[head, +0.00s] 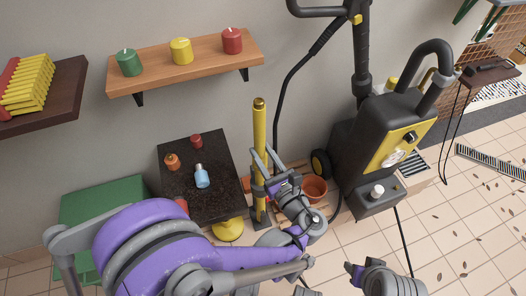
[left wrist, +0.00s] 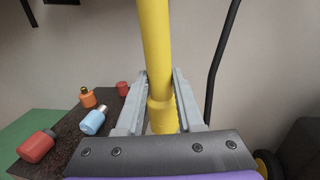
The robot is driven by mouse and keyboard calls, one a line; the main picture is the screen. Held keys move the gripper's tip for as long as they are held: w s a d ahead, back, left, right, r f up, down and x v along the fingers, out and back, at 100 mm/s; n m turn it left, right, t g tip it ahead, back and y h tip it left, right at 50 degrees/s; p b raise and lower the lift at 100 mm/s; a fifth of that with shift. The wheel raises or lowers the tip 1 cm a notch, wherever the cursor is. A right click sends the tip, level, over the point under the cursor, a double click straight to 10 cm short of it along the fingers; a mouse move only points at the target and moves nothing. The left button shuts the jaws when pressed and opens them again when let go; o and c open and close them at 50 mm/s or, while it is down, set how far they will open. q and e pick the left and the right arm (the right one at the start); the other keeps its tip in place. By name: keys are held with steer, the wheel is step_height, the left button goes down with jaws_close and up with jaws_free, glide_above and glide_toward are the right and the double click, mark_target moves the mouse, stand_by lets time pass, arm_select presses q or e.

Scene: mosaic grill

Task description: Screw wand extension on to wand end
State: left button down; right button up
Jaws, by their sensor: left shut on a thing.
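A yellow tube (head: 259,125), which looks like the wand extension, stands nearly upright in front of the wall. My left gripper (head: 262,180) is closed around its lower part. In the left wrist view the grey fingers (left wrist: 158,105) press on both sides of the yellow tube (left wrist: 155,45), just at a wider yellow collar. A dark piece (head: 261,213) shows below the tube, partly hidden by my gripper; I cannot tell whether it is the wand end or whether they touch. My right gripper (head: 354,272) is low at the bottom, small and partly cut off, and its opening is unclear.
A black and yellow pressure washer (head: 385,145) with a black hose (head: 281,90) stands to the right. A terracotta pot (head: 314,188) is close beside the left gripper. A dark side table (head: 190,150) with small bottles stands left.

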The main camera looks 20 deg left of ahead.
arm_select(q)
steer(key=shift+f+b, duration=0.4)
steer(key=shift+f, duration=0.15)
steer(key=shift+c, duration=2.3)
jaws_free()
